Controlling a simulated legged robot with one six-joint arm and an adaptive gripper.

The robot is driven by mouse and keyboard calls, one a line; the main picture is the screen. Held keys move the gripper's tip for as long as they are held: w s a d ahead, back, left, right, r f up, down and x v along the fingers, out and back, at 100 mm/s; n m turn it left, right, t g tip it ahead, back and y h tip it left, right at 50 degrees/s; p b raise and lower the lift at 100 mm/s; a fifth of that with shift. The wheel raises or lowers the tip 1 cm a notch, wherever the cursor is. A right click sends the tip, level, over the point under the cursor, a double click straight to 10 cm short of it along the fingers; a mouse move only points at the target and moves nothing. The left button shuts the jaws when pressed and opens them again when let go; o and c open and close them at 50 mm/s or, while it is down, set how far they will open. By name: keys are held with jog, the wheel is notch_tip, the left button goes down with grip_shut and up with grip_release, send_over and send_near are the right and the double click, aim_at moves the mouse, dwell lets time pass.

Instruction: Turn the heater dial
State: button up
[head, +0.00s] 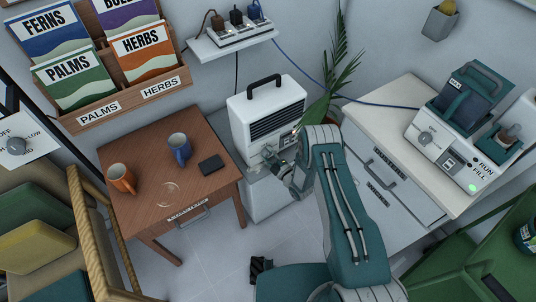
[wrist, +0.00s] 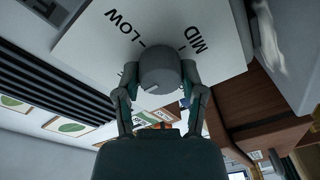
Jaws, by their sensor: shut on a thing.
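The white heater (head: 262,102) with a dark grille and a top handle stands between the wooden table and the white cabinet. A thin light line shows at the dial's lower edge. My gripper (head: 290,165) is at the heater's lower front, and in the wrist view its two fingers (wrist: 160,82) are shut on the dial from either side. In the head view, my gripper largely hides the dial.
The wooden table (head: 140,215) at left holds an orange mug (head: 121,178), a blue mug (head: 179,149) and a dark flat object (head: 211,164). A palm (head: 335,75) rises behind my arm. The white cabinet (head: 395,115) carries a machine (head: 455,130).

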jog(key=o, duration=1.1)
jog(key=shift+s+f, duration=0.2)
jog(key=shift+f, duration=0.1)
jog(key=shift+o, duration=0.2)
jog(key=shift+r, duration=0.1)
jog(key=shift+w, duration=0.15)
jog(key=shift+r, duration=0.1)
jog(key=v, duration=1.2)
jog(key=shift+a, duration=0.1)
